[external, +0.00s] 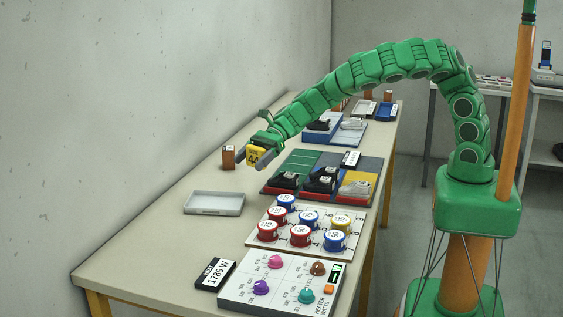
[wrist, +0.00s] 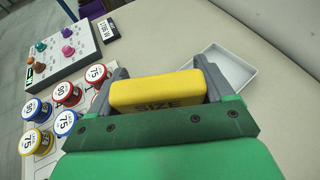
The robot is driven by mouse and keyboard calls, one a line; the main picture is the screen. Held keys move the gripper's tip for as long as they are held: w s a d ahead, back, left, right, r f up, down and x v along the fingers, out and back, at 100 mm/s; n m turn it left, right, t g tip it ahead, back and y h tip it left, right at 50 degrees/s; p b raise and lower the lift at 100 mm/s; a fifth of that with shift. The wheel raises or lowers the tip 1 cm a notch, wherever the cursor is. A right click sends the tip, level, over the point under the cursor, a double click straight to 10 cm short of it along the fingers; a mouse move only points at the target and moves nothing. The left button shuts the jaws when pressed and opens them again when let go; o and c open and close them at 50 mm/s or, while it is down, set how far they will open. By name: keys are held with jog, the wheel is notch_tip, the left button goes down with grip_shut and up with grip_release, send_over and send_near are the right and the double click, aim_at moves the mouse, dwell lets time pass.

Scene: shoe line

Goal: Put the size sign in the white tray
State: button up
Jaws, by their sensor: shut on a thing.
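The size sign (external: 254,154) is a small yellow block with black digits. My gripper (external: 260,153) is shut on it and holds it above the table, behind the tray in the external view. In the wrist view the sign (wrist: 157,91) sits between the two grey fingers, with the word SIZE on its near face. The white tray (external: 214,211) lies on the table near the wall edge and looks empty. In the wrist view part of the tray (wrist: 246,72) shows beyond the right finger; the rest is hidden by the finger and sign.
A brown block (external: 228,157) stands near the wall, left of my gripper. A board with several red, blue and yellow round pieces (external: 299,239), a knob panel (external: 282,282) and a black sign (external: 213,274) lie nearer the front. Shoe displays (external: 322,178) stand to the right.

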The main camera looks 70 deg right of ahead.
jog(key=shift+w+a+f, duration=0.3)
jog(key=shift+w+f, duration=0.05)
jog(key=shift+w, duration=0.35)
jog(key=shift+w+a+f, duration=0.3)
jog(key=shift+w+f, duration=0.35)
jog(key=shift+f, duration=0.25)
jog(key=shift+w+a+f, duration=0.3)
jog(key=shift+w+f, duration=0.35)
jog(key=shift+f, duration=0.2)
jog(key=shift+w+a+f, duration=0.3)
jog(key=shift+w+f, duration=0.35)
jog(key=shift+f, duration=0.25)
jog(key=shift+w+a+f, duration=0.15)
jog(key=shift+w+f, duration=0.15)
jog(key=shift+f, duration=1.5)
jog(key=shift+f, duration=0.2)
jog(key=o, duration=1)
